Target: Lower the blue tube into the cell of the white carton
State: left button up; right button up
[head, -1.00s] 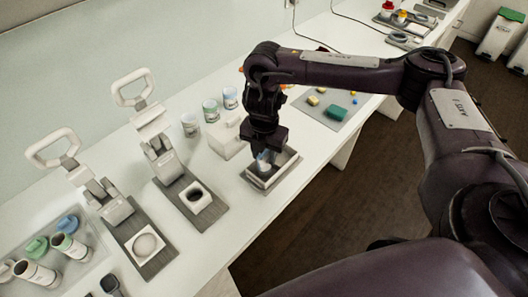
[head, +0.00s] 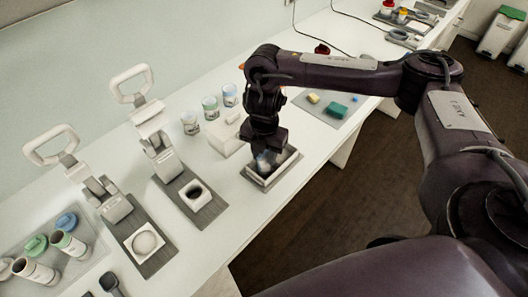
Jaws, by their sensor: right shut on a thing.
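My right gripper (head: 264,154) points down over a grey tray and is shut on the blue tube (head: 263,164), of which only a small pale blue part shows between the fingers. The white carton (head: 266,178) is in the grey tray (head: 287,169), directly below the gripper. The gripper and tube hide most of the carton and its cell, so I cannot tell whether the tube's lower end is inside the cell. My left gripper is not in view.
A white box (head: 226,136) stands just left of the gripper, with several labelled cups (head: 209,108) behind it. Two lever presses (head: 165,150) stand further left. The counter's front edge is close to the tray.

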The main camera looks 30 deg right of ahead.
jog(key=o, duration=1.1)
jog(key=shift+o, duration=0.2)
notch_tip(320, 180, up, 6)
jog(key=p, duration=0.6)
